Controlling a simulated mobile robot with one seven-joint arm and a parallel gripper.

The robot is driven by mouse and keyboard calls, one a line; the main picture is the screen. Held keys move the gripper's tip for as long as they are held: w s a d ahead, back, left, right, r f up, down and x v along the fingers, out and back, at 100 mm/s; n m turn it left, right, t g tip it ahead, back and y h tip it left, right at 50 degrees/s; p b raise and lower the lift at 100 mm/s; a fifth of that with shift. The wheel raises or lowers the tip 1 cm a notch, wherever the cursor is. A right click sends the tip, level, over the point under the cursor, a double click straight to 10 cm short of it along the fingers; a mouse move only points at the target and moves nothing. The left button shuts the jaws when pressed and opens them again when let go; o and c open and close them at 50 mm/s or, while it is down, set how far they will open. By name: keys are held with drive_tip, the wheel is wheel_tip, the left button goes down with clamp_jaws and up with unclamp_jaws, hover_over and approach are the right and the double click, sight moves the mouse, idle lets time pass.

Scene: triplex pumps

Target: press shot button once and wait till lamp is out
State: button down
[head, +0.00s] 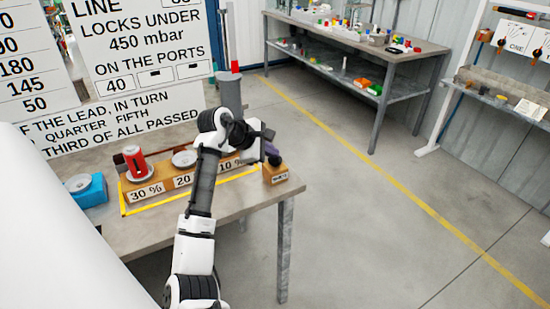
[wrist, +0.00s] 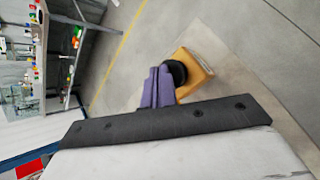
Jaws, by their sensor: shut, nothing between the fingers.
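The shot button is a black round cap (head: 275,160) on a small tan box (head: 276,174) at the table's right front corner; the label on the box is too small to read surely. My gripper (head: 270,150) is at the cap, its purple fingers shut and empty. In the wrist view, the shut fingertips (wrist: 157,80) overlap the left edge of the black cap (wrist: 177,73) on the orange-tan box (wrist: 195,77). I cannot tell whether they touch or press it. I cannot make out a lit lamp in either view.
A red can (head: 135,163) stands on the 30 % place of a wooden board, and a pale disc (head: 185,158) on the 20 place. A blue block (head: 87,190) lies left. A grey cylinder (head: 230,95) stands behind. The floor (head: 370,220) to the right is clear.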

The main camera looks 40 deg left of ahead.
sight(271, 160)
drive_tip(key=shift+f, duration=0.45)
drive_tip(key=shift+r, duration=0.1)
idle(0.4)
drive_tip(key=shift+r+p, duration=1.1)
drive_tip(key=shift+p, duration=0.25)
wheel_tip(271, 160, up, 5)
drive_tip(key=p, duration=0.5)
